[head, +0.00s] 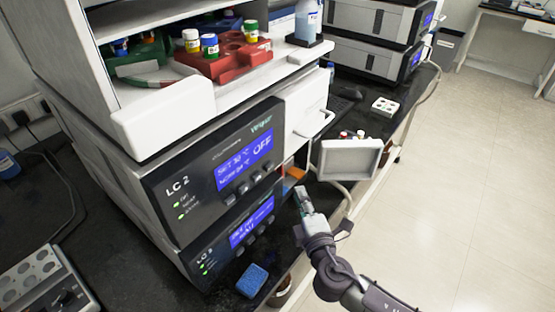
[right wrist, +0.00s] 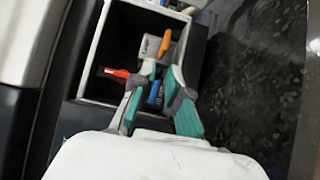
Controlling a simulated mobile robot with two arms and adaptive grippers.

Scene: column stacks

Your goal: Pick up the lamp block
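What looks like the lamp block (right wrist: 149,47) is a grey-white block with a small dark label, too blurred to read for sure. It sits inside a dark, white-edged compartment in the right wrist view, with an orange part (right wrist: 165,43) beside it. My right gripper (right wrist: 159,72) reaches into this opening; its two teal-padded fingers are apart, with the tips just short of the block. A small blue part (right wrist: 153,92) shows between the fingers. In the head view my right gripper (head: 302,198) is at the right side of the LC instrument stack, and the block cannot be made out. My left gripper is not in view.
A red part (right wrist: 114,73) lies at the compartment's left. The LC stack (head: 165,180) stands left of my right arm. An open pale panel or tray (head: 350,158) is close beyond the gripper. A blue sponge (head: 252,280) lies on the black bench. The floor at right is clear.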

